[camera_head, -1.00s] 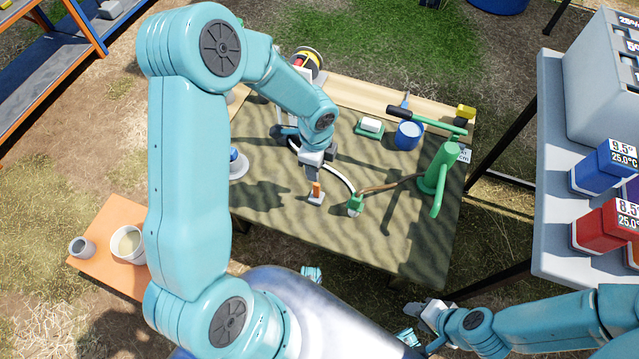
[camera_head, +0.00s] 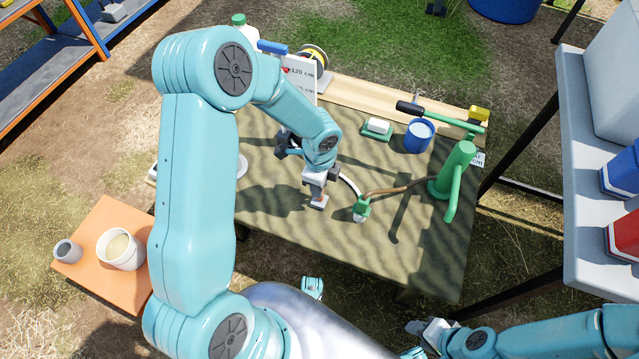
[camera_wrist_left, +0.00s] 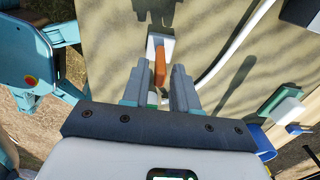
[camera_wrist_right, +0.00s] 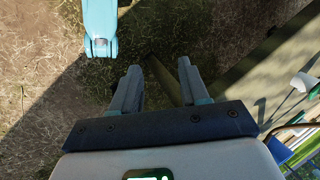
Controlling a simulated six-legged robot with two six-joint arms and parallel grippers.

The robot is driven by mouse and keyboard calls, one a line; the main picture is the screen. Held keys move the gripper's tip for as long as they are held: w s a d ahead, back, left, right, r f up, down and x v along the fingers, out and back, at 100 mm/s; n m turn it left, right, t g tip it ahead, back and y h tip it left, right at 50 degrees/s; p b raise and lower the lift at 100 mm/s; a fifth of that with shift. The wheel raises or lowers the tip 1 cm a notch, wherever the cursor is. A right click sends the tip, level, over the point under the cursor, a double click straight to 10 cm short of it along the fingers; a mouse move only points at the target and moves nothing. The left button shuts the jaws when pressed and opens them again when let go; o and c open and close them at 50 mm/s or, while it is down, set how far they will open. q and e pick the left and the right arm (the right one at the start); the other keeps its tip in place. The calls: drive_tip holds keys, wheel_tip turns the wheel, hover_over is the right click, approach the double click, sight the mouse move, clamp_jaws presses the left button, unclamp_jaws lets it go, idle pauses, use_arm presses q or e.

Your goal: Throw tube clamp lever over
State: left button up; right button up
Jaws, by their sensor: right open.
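The tube clamp has a small pale base (camera_head: 319,203) on the table; its orange lever (camera_wrist_left: 160,66) shows in the left wrist view, standing over the pale base. My left gripper (camera_head: 317,184) is over the clamp and hides the lever in the head view. In the left wrist view its fingers (camera_wrist_left: 157,88) are apart, one on each side of the lever's near end. I cannot tell whether either finger touches it. A white tube (camera_head: 350,184) curves past the clamp to a green fitting (camera_head: 361,207). My right gripper (camera_head: 428,328) is open and empty, off the table's front edge.
A green hand pump (camera_head: 454,168) stands at the table's right, with a brown hose (camera_head: 400,189) to the fitting. A blue cup (camera_head: 419,136) and a white block on a green tray (camera_head: 377,127) are behind. A grey side table (camera_head: 588,205) is at right. The table's front right is clear.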

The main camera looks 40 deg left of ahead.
use_arm(q)
clamp_jaws()
drive_tip(key=shift+f+b, duration=0.15)
drive_tip(key=shift+b, duration=0.25)
drive_tip(key=shift+c, duration=1.7)
unclamp_jaws()
drive_tip(key=s+b, duration=0.1)
drive_tip(key=b, duration=0.2)
drive_tip(key=s+f+t+b, duration=0.1)
drive_tip(key=b, duration=0.2)
drive_tip(key=s+d+t+b, duration=0.1)
drive_tip(key=b, duration=0.2)
drive_tip(key=shift+s+f, duration=0.15)
drive_tip(key=shift+s, duration=0.2)
drive_tip(key=shift+s+y, duration=0.1)
drive_tip(key=shift+y, duration=0.2)
drive_tip(key=shift+o, duration=0.2)
drive_tip(key=shift+r, duration=0.2)
use_arm(e)
wheel_tip(320, 180, down, 10)
drive_tip(key=w+d, duration=0.1)
drive_tip(key=shift+w+d+r+m+t, duration=0.2)
drive_tip(key=shift+w+r+m+t, duration=0.05)
drive_tip(key=shift+w+m+t, duration=0.05)
